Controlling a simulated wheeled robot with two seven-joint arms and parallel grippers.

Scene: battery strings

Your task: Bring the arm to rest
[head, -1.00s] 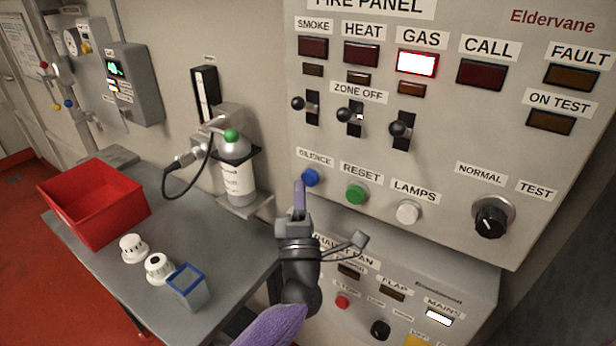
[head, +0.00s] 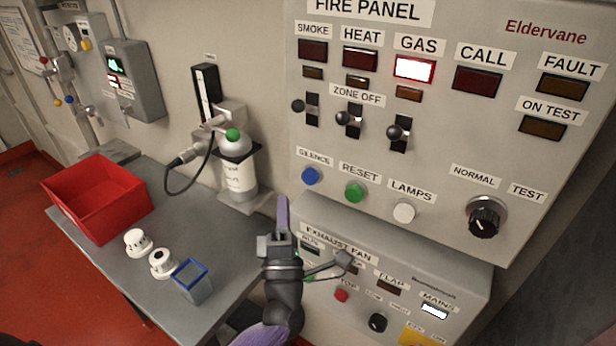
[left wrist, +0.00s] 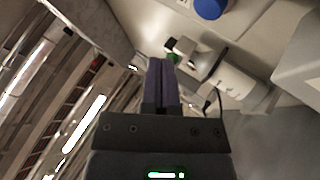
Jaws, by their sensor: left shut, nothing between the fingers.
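My left gripper (head: 282,215) is shut and empty, with its purple fingers together and pointing up, in front of the wall below the fire panel. It stands apart from the blue SILENCE button (head: 310,176), below and left of it. In the left wrist view the shut fingers (left wrist: 161,75) show in the middle, with nothing between them. The fire panel (head: 440,140) has its red GAS lamp (head: 414,68) lit. My right gripper is not in view.
The exhaust fan panel (head: 450,290) is just right of my left gripper. A grey table (head: 225,240) at left bears a red bin (head: 95,195), two white detector heads (head: 161,263) and a blue-rimmed cup (head: 192,280). A gas cylinder (head: 238,175) stands by the wall.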

